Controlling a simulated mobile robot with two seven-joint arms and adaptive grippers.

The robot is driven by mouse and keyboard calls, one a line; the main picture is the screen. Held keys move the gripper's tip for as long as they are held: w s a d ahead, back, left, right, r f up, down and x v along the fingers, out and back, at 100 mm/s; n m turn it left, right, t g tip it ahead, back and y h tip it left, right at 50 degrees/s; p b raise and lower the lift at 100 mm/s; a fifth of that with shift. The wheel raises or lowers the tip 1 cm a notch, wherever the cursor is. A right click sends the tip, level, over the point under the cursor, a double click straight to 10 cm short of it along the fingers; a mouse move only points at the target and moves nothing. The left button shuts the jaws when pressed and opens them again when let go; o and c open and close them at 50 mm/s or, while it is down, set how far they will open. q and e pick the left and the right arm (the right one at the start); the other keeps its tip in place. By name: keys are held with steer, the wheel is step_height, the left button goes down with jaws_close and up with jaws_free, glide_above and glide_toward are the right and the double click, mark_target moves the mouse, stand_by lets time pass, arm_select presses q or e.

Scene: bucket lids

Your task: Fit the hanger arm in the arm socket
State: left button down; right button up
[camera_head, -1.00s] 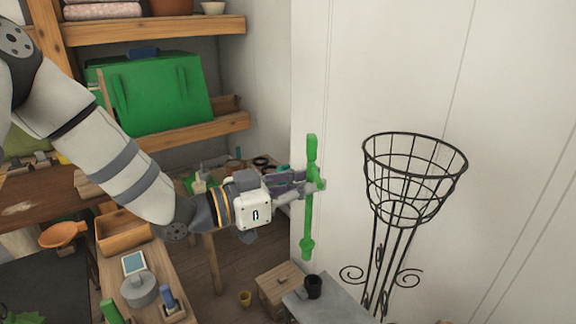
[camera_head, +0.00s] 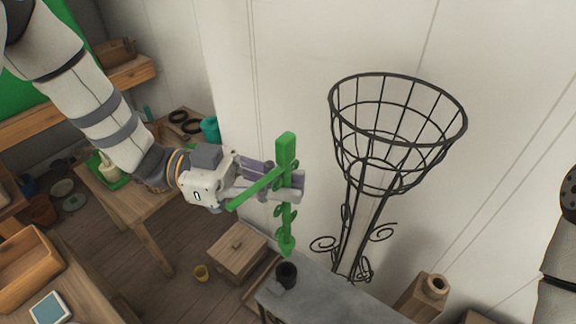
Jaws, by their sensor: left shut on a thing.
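The green hanger arm (camera_head: 286,152) hangs upright in my left gripper (camera_head: 288,186). My left gripper is shut around its upper part, and a thin green branch slants down to the left past the gripper. The hanger arm's leafy lower tip shows just above a small black cup-like piece (camera_head: 286,273) in the picture, with a small gap between them. This black piece, which looks like the arm socket, stands at the left end of a grey bench. How the tip lines up in depth is unclear. My right arm shows at the right edge, but its gripper is out of view.
A tall black wire basket stand (camera_head: 398,135) rises just right of the hanger arm, by the pale wall. A wooden block with a hole (camera_head: 434,287) is right.

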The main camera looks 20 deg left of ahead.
arm_select(q)
steer(key=shift+s+d, duration=0.1)
steer(key=shift+s, duration=0.05)
steer(key=b, duration=0.2)
glide_above(284, 242)
steer(key=shift+w+f, duration=0.2)
steer(key=shift+f, duration=2.75)
arm_select(e)
steer(key=shift+s+f+g, duration=0.5)
steer(key=shift+s+f, duration=0.5)
steer(key=shift+s, duration=0.1)
arm_select(q)
steer(key=shift+r+p, duration=0.1)
steer(key=shift+p, duration=0.35)
arm_select(e)
steer(key=shift+w+r, duration=0.35)
arm_select(q)
steer(key=shift+f+b, duration=0.95)
steer(key=shift+f, duration=1.75)
arm_select(e)
steer(key=shift+s+f+g, duration=0.3)
steer(key=shift+s+f, duration=0.85)
steer(key=shift+f, duration=0.05)
arm_select(q)
steer(key=c, duration=1.6)
jaws_free()
steer(key=shift+r, duration=0.1)
